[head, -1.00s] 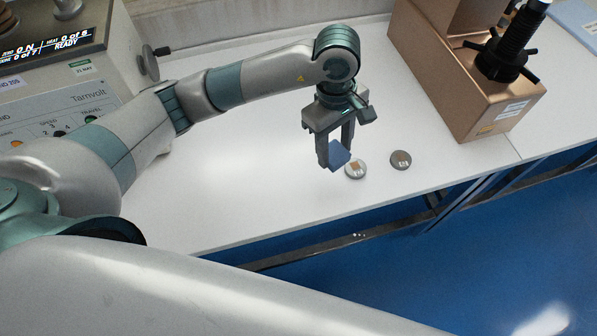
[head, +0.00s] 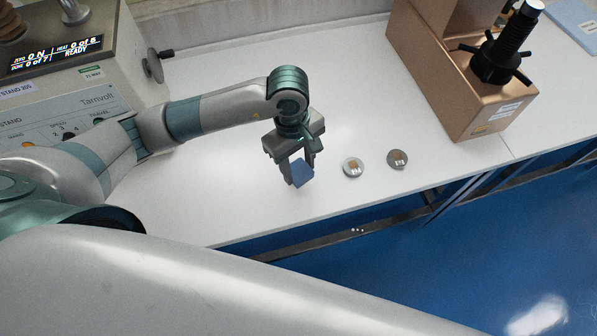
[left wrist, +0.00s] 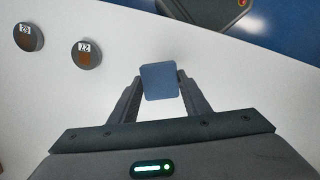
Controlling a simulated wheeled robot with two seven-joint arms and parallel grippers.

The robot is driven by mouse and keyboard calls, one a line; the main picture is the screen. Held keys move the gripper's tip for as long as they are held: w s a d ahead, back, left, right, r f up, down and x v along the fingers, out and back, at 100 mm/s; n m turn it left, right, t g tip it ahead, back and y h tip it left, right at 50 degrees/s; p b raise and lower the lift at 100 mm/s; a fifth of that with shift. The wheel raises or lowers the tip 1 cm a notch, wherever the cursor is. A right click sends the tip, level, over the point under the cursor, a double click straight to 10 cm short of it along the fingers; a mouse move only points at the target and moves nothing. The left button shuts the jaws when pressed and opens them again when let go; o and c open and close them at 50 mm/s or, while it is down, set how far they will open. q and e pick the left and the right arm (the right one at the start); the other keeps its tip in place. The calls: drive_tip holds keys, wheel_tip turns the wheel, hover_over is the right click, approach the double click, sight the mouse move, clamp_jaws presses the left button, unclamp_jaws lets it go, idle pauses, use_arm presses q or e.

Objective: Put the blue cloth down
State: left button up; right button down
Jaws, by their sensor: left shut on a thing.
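The blue cloth (head: 302,174) is a small folded square held between the fingertips of my left gripper (head: 299,170). It hangs over the white bench top, left of the two discs; how high above the bench it is I cannot tell exactly. In the left wrist view the cloth (left wrist: 160,81) sits squarely between both fingers of my left gripper (left wrist: 158,88), which is shut on it. My right gripper is not in view.
Two grey discs with labels, one (head: 353,167) nearer the cloth and another (head: 397,159) further right, lie on the white bench (head: 225,190). A brown tester (head: 470,95) stands at the right. A grey test stand (head: 90,75) stands at the left. Bare bench surrounds the gripper.

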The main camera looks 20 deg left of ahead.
sight(298, 169)
use_arm(q)
wheel_tip(298, 169, down, 3)
drive_tip(key=shift+f+p, duration=0.2)
drive_tip(key=shift+p, duration=0.6)
drive_tip(key=shift+f, duration=0.2)
drive_tip(key=shift+f+b, duration=0.25)
drive_tip(key=shift+b, duration=0.05)
drive_tip(key=o, duration=0.9)
drive_tip(key=shift+r, duration=0.1)
drive_tip(key=shift+o, duration=0.2)
drive_tip(key=shift+r, duration=0.1)
